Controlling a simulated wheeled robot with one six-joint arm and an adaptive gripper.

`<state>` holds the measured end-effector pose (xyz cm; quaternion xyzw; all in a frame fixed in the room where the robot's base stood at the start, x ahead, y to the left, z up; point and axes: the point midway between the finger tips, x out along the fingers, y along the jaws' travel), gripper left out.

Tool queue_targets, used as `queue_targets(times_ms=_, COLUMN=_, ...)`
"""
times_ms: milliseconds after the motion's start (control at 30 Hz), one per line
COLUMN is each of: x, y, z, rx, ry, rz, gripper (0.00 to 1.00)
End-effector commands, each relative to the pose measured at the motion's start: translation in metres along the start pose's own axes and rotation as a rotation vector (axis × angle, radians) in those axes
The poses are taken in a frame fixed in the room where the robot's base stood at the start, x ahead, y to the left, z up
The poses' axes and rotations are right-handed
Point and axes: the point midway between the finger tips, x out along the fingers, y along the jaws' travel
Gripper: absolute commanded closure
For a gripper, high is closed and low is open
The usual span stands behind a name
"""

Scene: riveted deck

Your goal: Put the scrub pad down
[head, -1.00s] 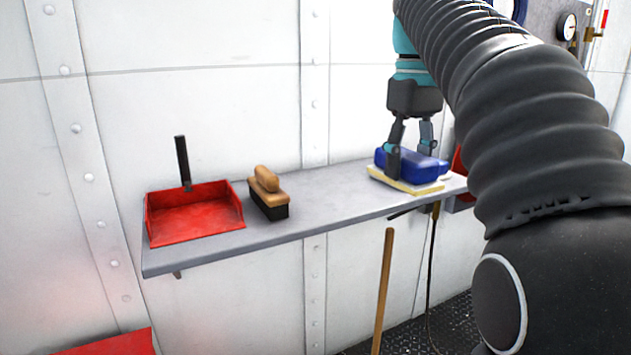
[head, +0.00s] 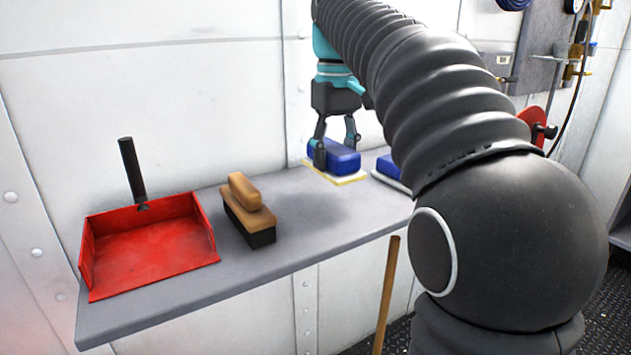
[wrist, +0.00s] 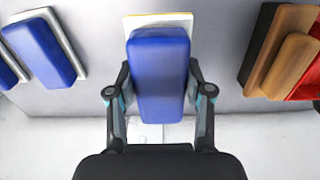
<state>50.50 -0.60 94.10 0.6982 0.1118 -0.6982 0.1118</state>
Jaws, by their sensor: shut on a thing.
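The scrub pad (head: 343,160) has a blue block handle on a pale yellow-edged base. My gripper (head: 335,150) is shut on the sides of its blue handle, over the back part of the grey shelf (head: 300,215). In the wrist view the pad (wrist: 160,80) sits upright between the two fingers (wrist: 160,92), with its base showing at the far end. A soft shadow lies on the shelf in front of the pad. I cannot tell whether its base touches the shelf.
A wooden brush (head: 250,212) and a red dustpan (head: 150,248) stand left on the shelf. A similar blue pad (head: 387,167) lies to the right, partly hidden by my arm; the wrist view shows another (wrist: 8,72). Bare shelf lies between brush and held pad.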

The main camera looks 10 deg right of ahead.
Motion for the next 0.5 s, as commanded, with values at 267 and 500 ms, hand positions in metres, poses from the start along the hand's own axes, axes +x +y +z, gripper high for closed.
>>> queue_targets(times_ms=267, x=0.021, y=-0.018, z=-0.029, rx=0.001, ry=0.0, rz=0.0, gripper=0.87)
queue_targets(times_ms=500, x=0.043, y=-0.019, z=-0.03, rx=0.003, ry=-0.002, rz=-0.001, gripper=0.87)
